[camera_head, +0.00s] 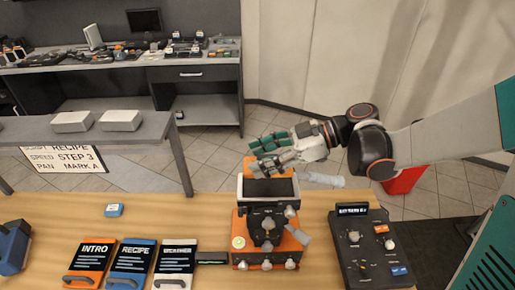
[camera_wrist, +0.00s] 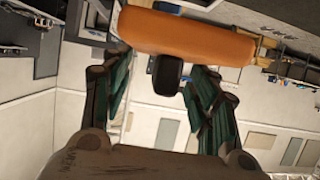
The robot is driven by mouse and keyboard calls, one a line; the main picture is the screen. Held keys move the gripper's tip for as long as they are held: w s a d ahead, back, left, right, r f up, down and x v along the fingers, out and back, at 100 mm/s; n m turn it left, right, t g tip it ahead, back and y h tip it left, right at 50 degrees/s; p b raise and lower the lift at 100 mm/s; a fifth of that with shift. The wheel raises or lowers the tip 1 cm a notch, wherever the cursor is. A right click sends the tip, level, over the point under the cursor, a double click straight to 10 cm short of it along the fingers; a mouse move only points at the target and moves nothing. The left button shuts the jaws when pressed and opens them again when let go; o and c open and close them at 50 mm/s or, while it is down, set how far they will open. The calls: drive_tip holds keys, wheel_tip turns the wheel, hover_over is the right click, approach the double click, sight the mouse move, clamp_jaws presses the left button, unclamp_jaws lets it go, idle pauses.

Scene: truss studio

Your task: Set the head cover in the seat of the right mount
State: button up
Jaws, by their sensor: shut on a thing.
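My gripper (camera_head: 262,158), with green fingers, is above and just behind the orange and black device on the wooden table. It also shows in the wrist view (camera_wrist: 165,92), with a finger on each side of a black grip. The grip belongs to a rounded orange piece (camera_wrist: 185,33), seemingly the head cover, on which my gripper is shut. The device (camera_head: 242,222) has a white-rimmed dark top and several pale knobs. I cannot tell for sure which part is the right mount's seat.
A dark control box (camera_head: 370,255) with knobs stands right of the device. Three labelled cards with handles, one reading INTRO (camera_head: 92,256), lie to the left. Bare tabletop (camera_head: 180,215) is free left of the device.

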drive_tip(key=shift+s+d+f, duration=0.1)
drive_tip(key=shift+s+f, duration=0.05)
drive_tip(key=shift+s, duration=0.15)
drive_tip(key=shift+w+f+b, duration=0.15)
drive_tip(key=shift+f+b, duration=0.4)
drive_tip(key=shift+f, duration=0.05)
drive_tip(key=shift+f+b, duration=1.6)
drive_tip(key=shift+f, duration=0.45)
drive_tip(key=shift+f+b, duration=0.55)
drive_tip(key=shift+b, duration=0.05)
drive_tip(key=o, duration=1.2)
drive_tip(key=shift+c, duration=0.2)
